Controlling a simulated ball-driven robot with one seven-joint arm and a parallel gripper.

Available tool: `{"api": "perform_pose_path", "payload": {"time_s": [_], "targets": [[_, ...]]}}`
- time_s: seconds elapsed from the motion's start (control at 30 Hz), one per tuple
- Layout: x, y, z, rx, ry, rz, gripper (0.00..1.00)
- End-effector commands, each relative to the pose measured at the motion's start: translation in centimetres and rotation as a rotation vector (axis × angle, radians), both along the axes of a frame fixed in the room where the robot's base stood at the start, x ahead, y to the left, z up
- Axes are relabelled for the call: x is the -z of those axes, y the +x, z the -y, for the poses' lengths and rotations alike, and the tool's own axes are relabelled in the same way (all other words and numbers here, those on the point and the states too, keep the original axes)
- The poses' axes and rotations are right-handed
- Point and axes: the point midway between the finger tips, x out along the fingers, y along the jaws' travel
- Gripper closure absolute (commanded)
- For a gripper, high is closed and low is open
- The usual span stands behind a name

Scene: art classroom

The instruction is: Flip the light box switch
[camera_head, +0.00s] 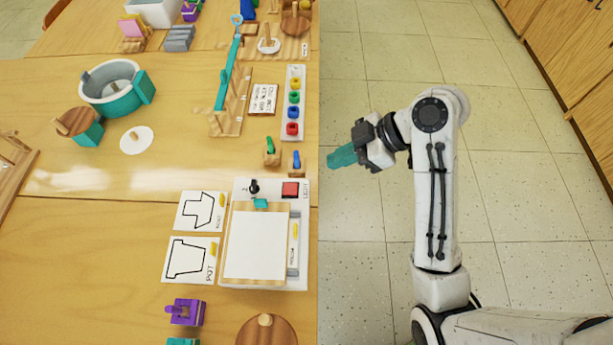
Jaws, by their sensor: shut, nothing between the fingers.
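The light box (299,215) is a white panel near the right edge of the wooden table, with a clipped sheet of white paper on a board over most of it. At its top are a red square (290,189) beside the lettering "LIGHT" and a small black knob or lever (254,187). I cannot tell which of the two is the switch, or its position. My gripper (342,157) has teal fingers, shut and empty. It is over the floor side, just right of the table edge, above and to the right of the light box in the picture, apart from it.
Small green (270,148) and blue (296,160) pegged pieces stand just above the box. A white strip with coloured knobs (293,102) lies higher up. Two outline cards (192,260) lie left of the box. Tiled floor is clear right of the table; wooden cabinets (575,60) stand far right.

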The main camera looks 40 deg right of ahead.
Motion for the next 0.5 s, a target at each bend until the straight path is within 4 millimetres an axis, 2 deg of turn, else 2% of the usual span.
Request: {"api": "perform_pose_path", "payload": {"time_s": [0.27, 0.5], "targets": [[0.7, 0.4, -0.6, 0.000, 0.002, -0.002, 1.00], [3.6, 2.0, -3.0, -0.002, 0.001, -0.005, 1.00]]}}
